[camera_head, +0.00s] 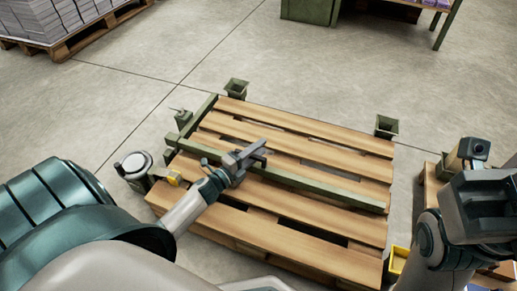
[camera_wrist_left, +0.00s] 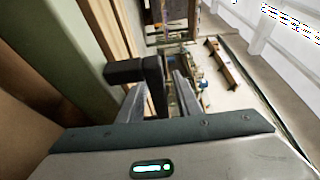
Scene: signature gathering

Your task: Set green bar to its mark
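A long green bar (camera_head: 325,188) lies across the slats of a wooden pallet (camera_head: 320,128), running from the pallet's left edge to its right side. A second green bar (camera_head: 207,112) lies along the left edge. I cannot tell which is meant, and no mark can be made out. My left gripper (camera_head: 262,153) is above the pallet's middle, beside and over the long bar.
Green square sockets stand at the pallet's back left (camera_head: 236,88) and back right (camera_head: 386,127). A round-topped post (camera_head: 133,163) and a yellow piece (camera_head: 175,178) are at its left. A yellow bin (camera_head: 398,261) is at lower right. The floor behind the pallet is clear.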

